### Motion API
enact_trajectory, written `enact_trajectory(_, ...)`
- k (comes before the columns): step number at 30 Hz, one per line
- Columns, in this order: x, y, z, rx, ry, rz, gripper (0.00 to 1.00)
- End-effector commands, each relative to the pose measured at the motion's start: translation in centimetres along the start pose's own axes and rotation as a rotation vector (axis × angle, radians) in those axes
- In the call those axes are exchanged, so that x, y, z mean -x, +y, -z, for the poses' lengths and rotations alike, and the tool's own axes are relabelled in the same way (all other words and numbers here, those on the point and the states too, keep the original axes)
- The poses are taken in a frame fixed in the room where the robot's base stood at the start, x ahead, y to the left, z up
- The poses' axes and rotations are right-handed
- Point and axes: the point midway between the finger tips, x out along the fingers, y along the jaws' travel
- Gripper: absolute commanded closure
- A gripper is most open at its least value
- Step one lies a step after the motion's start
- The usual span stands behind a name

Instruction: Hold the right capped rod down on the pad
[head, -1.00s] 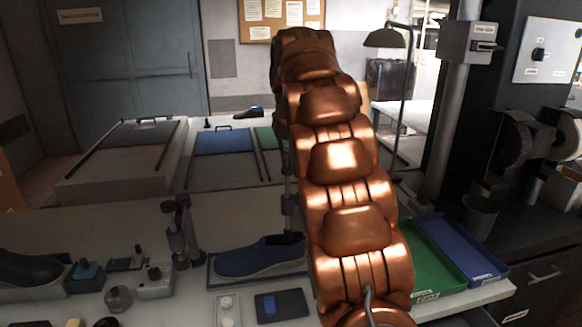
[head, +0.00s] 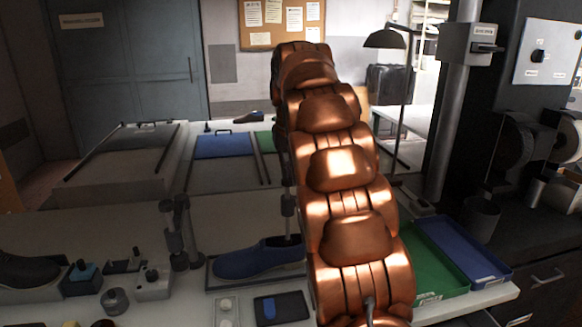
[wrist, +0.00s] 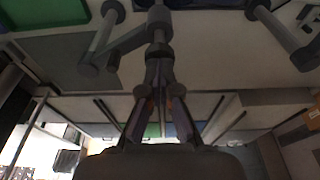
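The right capped rod (head: 288,206) stands upright in the head view, close above the blue shoe (head: 258,258) and beside my copper arm. In the wrist view this rod (wrist: 160,22) lies straight beyond my fingertips. My gripper (wrist: 158,62) has its fingers brought together at the rod's end. They seem to touch it, but I see no clear grip around it. In the head view my arm hides most of the gripper. The rod's lower end is close to the shoe; contact with the pad cannot be made out.
A second post with a capped rod (head: 172,232) stands left of the shoe. A dark shoe (head: 30,270) and small control boxes (head: 152,284) lie farther left. A green tray (head: 432,262) and a blue tray (head: 462,248) sit right of my arm.

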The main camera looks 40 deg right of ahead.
Motion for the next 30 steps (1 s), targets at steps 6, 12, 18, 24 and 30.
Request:
enact_trajectory(6,-0.9,0.0,-0.2,0.000,-0.002,0.000,1.00)
enact_trajectory(12,-1.6,0.0,-0.4,0.000,-0.004,0.000,1.00)
enact_trajectory(18,-2.2,0.0,-0.5,0.000,-0.006,0.000,1.00)
enact_trajectory(24,-2.7,0.0,-0.7,-0.001,-0.006,0.000,1.00)
enact_trajectory(30,-2.6,0.0,-0.6,0.000,-0.006,0.000,1.00)
